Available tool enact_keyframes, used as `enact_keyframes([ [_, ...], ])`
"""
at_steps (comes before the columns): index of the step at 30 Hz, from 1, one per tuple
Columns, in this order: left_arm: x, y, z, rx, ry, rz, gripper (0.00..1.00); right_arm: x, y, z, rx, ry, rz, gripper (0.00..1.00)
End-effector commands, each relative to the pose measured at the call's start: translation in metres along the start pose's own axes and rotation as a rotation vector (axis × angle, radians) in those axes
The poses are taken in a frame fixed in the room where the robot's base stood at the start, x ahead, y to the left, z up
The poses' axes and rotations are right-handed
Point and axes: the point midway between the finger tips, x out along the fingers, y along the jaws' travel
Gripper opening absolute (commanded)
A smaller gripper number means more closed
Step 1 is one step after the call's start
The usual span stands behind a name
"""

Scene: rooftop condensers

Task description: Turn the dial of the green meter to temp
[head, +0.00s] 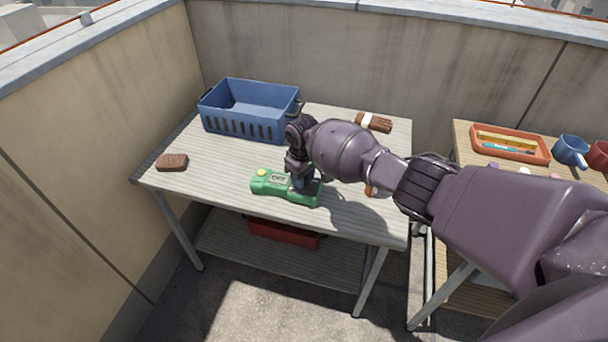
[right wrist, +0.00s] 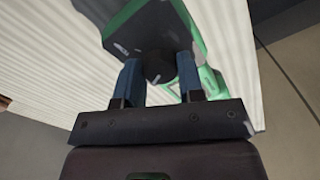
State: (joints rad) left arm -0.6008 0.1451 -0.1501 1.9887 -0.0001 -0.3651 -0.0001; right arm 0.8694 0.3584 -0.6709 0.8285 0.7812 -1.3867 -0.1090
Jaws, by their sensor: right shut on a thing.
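The green meter (head: 272,183) lies on the left table near its front edge. Its screen reads OFF, and a yellow button sits at its left end. My right gripper (head: 302,183) reaches down over the right part of the meter and hides the dial in the head view. In the right wrist view the two blue fingers of my right gripper (right wrist: 160,80) are shut on the dark dial (right wrist: 160,67), with the green meter body (right wrist: 208,78) around it. The dial's pointer direction cannot be made out. My left gripper is not in view.
A blue crate (head: 250,128) stands at the back of the table (head: 215,190). A brown block (head: 172,162) lies at the left, and a brown bundle (head: 373,122) at the back right. A red box (head: 283,233) is on the lower shelf. An orange tray (head: 510,155) and mugs (head: 570,150) stand on the right table.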

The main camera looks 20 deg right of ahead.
Motion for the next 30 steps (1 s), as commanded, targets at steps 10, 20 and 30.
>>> enact_keyframes([
  [10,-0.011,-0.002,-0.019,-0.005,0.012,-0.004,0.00,-0.003,-0.001,-0.001,0.330,0.002,-0.002,0.12],
  [20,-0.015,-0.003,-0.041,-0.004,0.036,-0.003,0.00,-0.002,-0.001,-0.001,0.643,0.001,-0.002,0.12],
  [30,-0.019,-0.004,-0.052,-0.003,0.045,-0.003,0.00,-0.002,-0.001,-0.001,0.966,0.001,-0.002,0.12],
])
